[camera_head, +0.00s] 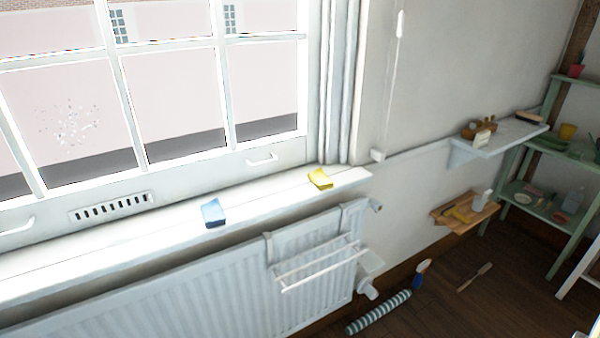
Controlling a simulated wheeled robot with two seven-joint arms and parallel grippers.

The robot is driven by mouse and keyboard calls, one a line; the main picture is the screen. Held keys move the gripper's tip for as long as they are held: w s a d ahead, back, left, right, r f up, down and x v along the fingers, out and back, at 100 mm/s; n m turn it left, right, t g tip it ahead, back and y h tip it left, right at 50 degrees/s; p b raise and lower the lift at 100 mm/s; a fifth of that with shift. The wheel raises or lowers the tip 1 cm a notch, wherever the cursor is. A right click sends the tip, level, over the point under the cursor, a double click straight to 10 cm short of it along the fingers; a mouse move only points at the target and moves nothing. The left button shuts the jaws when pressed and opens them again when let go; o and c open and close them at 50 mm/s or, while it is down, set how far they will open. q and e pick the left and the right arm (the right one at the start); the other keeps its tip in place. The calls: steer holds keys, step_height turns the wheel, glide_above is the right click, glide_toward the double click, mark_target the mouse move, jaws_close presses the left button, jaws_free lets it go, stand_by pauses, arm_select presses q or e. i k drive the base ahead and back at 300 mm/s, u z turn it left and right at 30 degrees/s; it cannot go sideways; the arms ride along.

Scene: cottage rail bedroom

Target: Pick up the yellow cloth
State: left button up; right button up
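The yellow cloth (320,179) is a small folded piece lying on the white window sill (267,196), near its right end. A blue folded cloth or sponge (213,212) lies on the same sill, to the left of the yellow one and apart from it. Nothing covers the yellow cloth.
A white radiator (200,288) with a hanging rack (318,268) is below the sill. A striped roll (379,312) and a brush (422,270) are on the floor. A wall shelf (497,137), a wooden shelf (466,212) and a green rack (545,216) stand right.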

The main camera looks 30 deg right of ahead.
mark_target(318, 178)
steer(key=z, duration=1.15)
